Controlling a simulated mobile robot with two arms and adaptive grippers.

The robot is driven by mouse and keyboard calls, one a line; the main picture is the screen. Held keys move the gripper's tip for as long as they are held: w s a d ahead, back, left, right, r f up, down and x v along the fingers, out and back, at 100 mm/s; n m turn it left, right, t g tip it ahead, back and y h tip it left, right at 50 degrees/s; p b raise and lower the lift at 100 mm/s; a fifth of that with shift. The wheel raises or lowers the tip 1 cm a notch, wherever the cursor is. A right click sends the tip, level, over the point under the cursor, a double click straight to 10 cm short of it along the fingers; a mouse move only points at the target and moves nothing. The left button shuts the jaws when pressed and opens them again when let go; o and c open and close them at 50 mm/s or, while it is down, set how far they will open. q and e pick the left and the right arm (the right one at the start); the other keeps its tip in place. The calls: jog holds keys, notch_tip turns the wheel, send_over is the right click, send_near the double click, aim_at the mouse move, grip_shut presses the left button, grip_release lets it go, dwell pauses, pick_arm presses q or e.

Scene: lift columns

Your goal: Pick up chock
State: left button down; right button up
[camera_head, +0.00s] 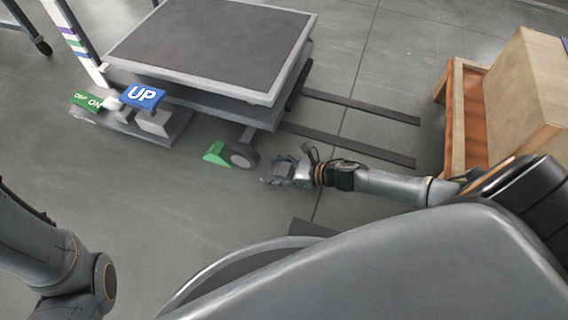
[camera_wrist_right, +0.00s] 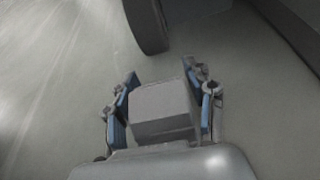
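The green chock (camera_head: 218,154) lies on the floor at the left side of a cart wheel, close against it. My right gripper (camera_head: 268,173) is low over the floor, on the other side of that wheel from the chock. In the right wrist view (camera_wrist_right: 163,95) its two blue-padded fingers stand apart, with a plain grey block shape between them; I cannot tell if this is the gripper's own body. The chock does not show in the wrist view. My left gripper is out of view; only part of my left arm shows at the lower left.
A lift table (camera_head: 210,45) with a dark top stands behind the chock. Its wheel (camera_head: 243,155) also shows in the wrist view (camera_wrist_right: 146,24). A blue UP pedal (camera_head: 142,96) is at its left. A wooden crate (camera_head: 530,95) stands at right. Floor before the chock is clear.

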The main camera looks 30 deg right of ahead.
jog(key=c, duration=0.7)
jog(key=shift+c, duration=0.9)
jog(key=shift+r, duration=0.15)
